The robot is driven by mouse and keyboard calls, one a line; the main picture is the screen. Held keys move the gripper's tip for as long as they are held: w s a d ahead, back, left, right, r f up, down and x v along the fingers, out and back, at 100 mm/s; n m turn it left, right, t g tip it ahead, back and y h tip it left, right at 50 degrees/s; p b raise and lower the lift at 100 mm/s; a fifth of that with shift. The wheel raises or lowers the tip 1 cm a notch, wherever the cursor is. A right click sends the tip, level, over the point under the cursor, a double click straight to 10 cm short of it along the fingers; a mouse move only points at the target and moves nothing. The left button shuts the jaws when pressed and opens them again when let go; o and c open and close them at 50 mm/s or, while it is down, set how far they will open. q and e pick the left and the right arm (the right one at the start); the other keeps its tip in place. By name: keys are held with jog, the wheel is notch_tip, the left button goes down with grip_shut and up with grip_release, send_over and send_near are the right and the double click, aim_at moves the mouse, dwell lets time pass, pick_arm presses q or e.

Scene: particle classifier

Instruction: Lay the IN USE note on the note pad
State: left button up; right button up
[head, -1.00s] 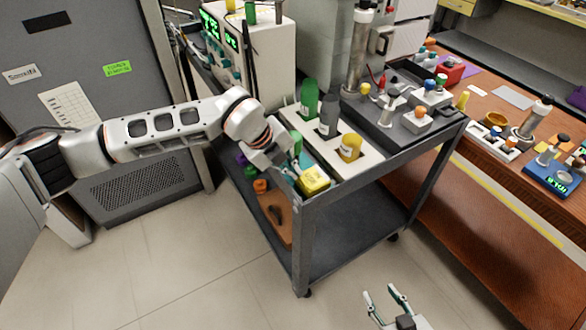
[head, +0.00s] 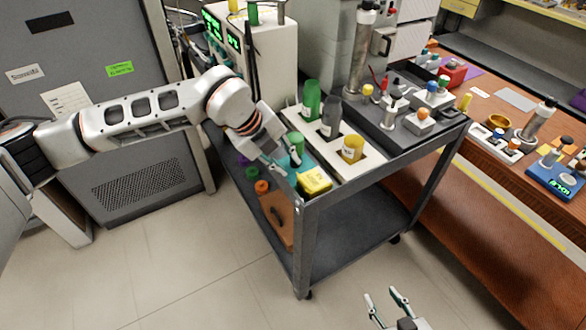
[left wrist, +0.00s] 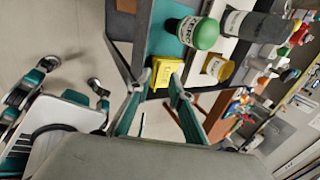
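A yellow pad-like block (head: 314,182) lies at the cart's near left corner. Dark marks show on its top in the left wrist view (left wrist: 165,72), too small to read. I cannot tell the IN USE note apart from the note pad there. My left gripper (head: 282,166) is just left of and above the block. In the left wrist view its two fingers (left wrist: 157,88) are apart, with the block beyond the tips and nothing visible held between them. My right gripper (head: 382,296) is open and empty over the floor at the bottom.
A green bottle (head: 311,100), a grey bottle (head: 331,117) and a yellow jar (head: 352,148) stand in a white rack beside the block. A teal mat (left wrist: 168,40) lies by it. The cart's raised rim (head: 350,184) runs along the front.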

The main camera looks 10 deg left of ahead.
pick_arm(q)
jog(key=v, duration=0.7)
jog(key=s+d+f+m+g+h, duration=0.1)
jog(key=s+d+m+g+h, duration=0.25)
jog(key=s+d+h, duration=0.65)
jog(key=s+d+r+n+h, duration=0.25)
jog(key=s+d+r, duration=0.2)
jog(key=d, duration=0.35)
jog(key=w+a+r+n+t+h, duration=0.25)
jog(key=w+a+n+t, duration=0.2)
jog(key=n+t, duration=0.35)
jog(key=w+a+f+n+t+y, duration=0.5)
jog(key=a+f+n+t+y, duration=0.2)
jog(key=a+f+n+t, duration=0.35)
jog(key=s+a+f+n+g+y, duration=0.2)
jog(key=s+a+f+y, duration=0.1)
jog(key=f, duration=0.6)
jog(key=s+a+f+n+g+y, duration=0.2)
jog(key=s+a+f, duration=0.4)
jog(key=f, duration=0.4)
jog(key=s+a+f+n+g+y, duration=0.3)
jog(key=s+f, duration=0.3)
jog(key=f, duration=0.3)
jog(key=shift+s+a+f+y, duration=0.15)
jog(key=shift+a+f+y, duration=0.1)
jog(key=shift+a+y, duration=0.6)
